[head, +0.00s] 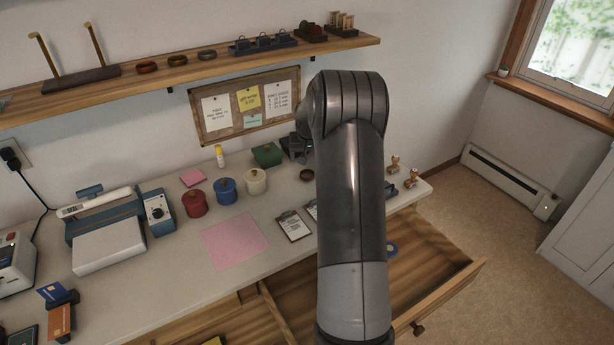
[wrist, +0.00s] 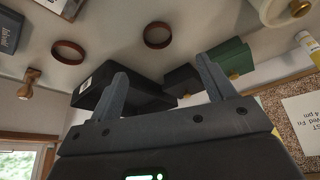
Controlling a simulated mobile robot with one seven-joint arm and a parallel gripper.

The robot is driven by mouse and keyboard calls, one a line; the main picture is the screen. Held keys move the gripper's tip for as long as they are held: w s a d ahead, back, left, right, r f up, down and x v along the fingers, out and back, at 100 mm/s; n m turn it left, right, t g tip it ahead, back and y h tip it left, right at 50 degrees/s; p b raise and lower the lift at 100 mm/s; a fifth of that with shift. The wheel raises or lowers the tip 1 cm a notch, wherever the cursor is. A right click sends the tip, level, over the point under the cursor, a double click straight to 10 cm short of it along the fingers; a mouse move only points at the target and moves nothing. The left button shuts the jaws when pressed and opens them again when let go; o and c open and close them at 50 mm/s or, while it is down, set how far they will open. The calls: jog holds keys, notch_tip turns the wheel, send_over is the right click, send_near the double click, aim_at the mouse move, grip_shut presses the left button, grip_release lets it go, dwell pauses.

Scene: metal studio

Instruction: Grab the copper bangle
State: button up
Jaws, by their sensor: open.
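Two reddish-brown rings lie on the table in the wrist view, one ring (wrist: 146,36) just beyond my fingertips and another ring (wrist: 70,43) to its left. I cannot tell by colour which is the copper bangle. In the head view one brown ring (head: 307,179) shows on the table, left of my arm; the other seems hidden behind the arm. My gripper (wrist: 162,72) is open, its two fingers apart with nothing between them. In the head view only part of it shows by the wall, and its fingertips cannot be made out.
Several more rings (head: 147,67) sit on the wall shelf (head: 110,98). A green box (head: 267,155) and a black box (wrist: 90,92) stand near my gripper. Red, blue and cream pots (head: 255,182) stand to the left. A drawer (head: 440,285) hangs open below the table.

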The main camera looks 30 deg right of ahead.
aim_at(307, 176)
jog(key=shift+d+x, duration=0.15)
jog(key=shift+x, duration=2.9)
jog(key=shift+d+x, duration=0.1)
jog(key=shift+x, duration=2.95)
jog(key=shift+c, duration=0.3)
jog(key=c, duration=1)
jog(key=shift+r, duration=0.15)
